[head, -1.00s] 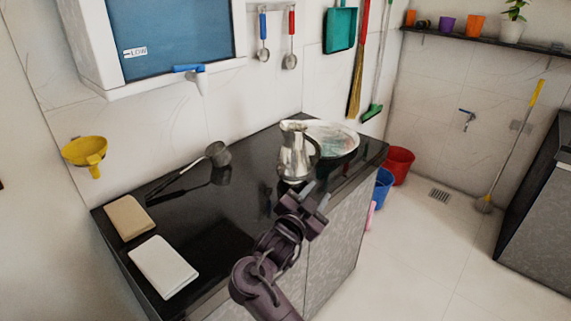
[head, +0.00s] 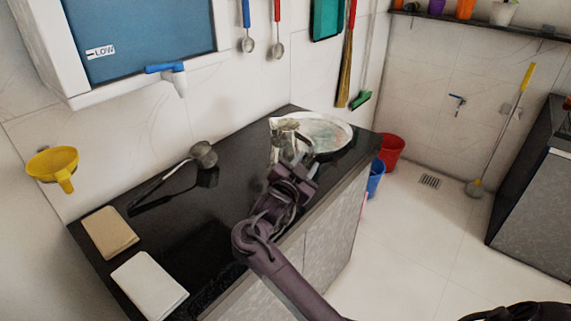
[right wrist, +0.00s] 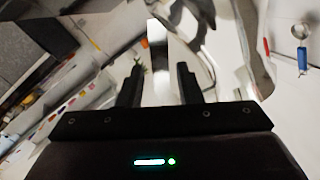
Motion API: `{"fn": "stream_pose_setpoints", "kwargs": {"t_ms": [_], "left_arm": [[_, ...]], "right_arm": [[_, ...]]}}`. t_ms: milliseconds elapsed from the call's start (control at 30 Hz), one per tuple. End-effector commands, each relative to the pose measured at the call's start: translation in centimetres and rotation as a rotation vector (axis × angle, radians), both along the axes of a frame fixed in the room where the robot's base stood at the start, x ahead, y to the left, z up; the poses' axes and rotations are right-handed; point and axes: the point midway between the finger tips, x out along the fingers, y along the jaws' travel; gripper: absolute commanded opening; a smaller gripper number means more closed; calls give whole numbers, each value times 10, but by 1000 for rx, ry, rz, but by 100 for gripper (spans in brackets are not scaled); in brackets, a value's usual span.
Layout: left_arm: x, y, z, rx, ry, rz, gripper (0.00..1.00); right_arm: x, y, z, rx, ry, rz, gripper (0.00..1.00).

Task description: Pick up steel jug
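The steel jug (head: 277,138) stands upright on the dark counter, in front of the plate, in the head view. My right gripper (head: 291,160) is at the jug's near side and hides much of its body and handle. In the right wrist view, the shiny jug (right wrist: 195,30) fills the top middle, close ahead. The right gripper's two fingers (right wrist: 159,85) are apart. A bright upright strip, perhaps part of the jug's handle, shows between them; contact cannot be told. My left gripper is not in view.
A ladle-like pot (head: 203,155) and two folded cloths, tan (head: 109,232) and white (head: 149,285), lie on the counter (head: 190,215). Red (head: 391,150) and blue (head: 375,178) buckets stand on the floor beyond the counter's right end.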

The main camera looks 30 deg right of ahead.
Motion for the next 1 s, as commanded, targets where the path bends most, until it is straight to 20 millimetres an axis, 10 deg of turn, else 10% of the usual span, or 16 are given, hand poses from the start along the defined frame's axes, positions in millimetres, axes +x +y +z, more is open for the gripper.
{"fn": "stream_pose_setpoints", "kwargs": {"t_ms": [400, 667, 1000], "left_arm": [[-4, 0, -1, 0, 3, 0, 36], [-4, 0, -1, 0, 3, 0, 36], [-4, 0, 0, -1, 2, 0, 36]], "right_arm": [[12, -17, -1, 0, 0, 1, 32], [11, -17, -1, 1, 1, 0, 0], [12, -17, 0, 0, -2, 0, 0]]}}
